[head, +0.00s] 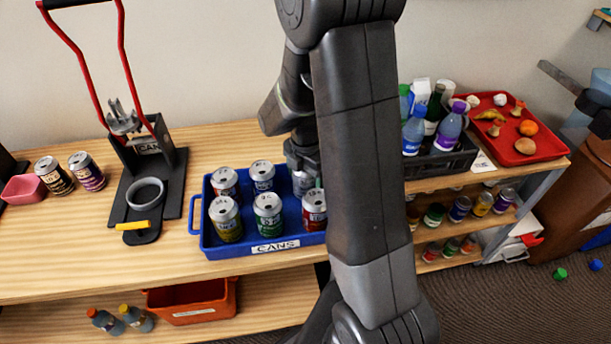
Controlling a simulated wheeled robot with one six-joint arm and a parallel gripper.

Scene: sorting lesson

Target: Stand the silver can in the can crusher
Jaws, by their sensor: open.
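The can crusher (168,172) stands on the left of the table, black with a "CAN" label and long red handles raised. A grey ring (146,193) lies on its base, with no can in it. A blue crate (262,247) labelled "CANS" holds several upright cans. A silver-grey can (304,184) at its back right is partly hidden by my arm and looks like the silver can. My gripper (302,160) is open, just above or around this can. Its fingertips are mostly hidden, so I cannot tell whether they touch it.
Two cans (86,171) and a pink container (24,189) stand left of the crusher. A yellow bar (133,226) lies at the crusher's front. A dark bottle crate (455,161) and a red food tray (512,160) are at the right. The wood between crusher and crate is clear.

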